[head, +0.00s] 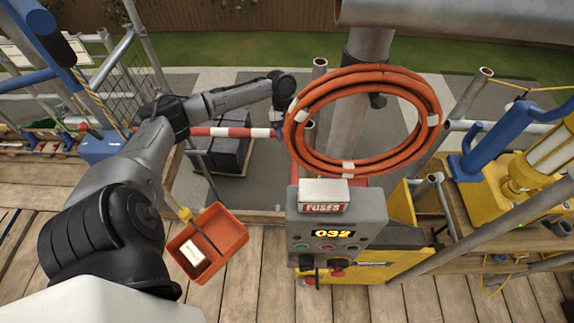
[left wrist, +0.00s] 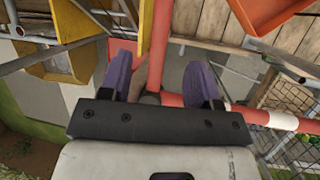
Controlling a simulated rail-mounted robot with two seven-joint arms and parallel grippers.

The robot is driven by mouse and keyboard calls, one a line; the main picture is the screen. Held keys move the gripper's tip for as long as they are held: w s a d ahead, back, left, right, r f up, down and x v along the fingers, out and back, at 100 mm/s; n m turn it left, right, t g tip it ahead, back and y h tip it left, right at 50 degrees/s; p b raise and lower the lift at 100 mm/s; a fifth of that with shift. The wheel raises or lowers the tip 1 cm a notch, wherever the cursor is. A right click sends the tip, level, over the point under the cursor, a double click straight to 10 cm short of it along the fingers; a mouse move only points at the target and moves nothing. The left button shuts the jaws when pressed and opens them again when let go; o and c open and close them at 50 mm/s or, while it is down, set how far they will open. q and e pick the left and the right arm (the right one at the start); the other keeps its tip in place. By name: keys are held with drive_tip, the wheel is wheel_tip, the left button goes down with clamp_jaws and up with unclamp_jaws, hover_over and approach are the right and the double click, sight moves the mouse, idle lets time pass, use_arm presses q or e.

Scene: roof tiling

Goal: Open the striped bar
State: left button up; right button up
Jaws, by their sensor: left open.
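The red-and-white striped bar (head: 232,132) lies roughly level across the gap in the railing, left of the hose coil. In the left wrist view the striped bar (left wrist: 285,121) runs in from the right and passes behind a finger. My left gripper (head: 280,133) is at the bar's right end, partly hidden by the hose coil. In the left wrist view the left gripper (left wrist: 160,68) has its two purple fingers spread apart, with a red post between and beyond them. Contact with the bar cannot be told. My right gripper is not in view.
An orange hose coil (head: 427,110) hangs above a control box (head: 336,222) reading 032, right of the gripper. An orange bin (head: 222,232) hangs at the deck edge. Dark stacked blocks (head: 230,153) lie beyond the bar. Scaffold tubes and blue-yellow machinery crowd the right.

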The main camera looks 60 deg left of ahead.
sight(294, 168)
use_arm(q)
drive_tip(key=x, duration=0.9)
drive_tip(key=p+x, duration=0.1)
drive_tip(key=x, duration=0.3)
drive_tip(key=shift+s+d, duration=0.2)
drive_tip(key=shift+s, duration=0.1)
clamp_jaws()
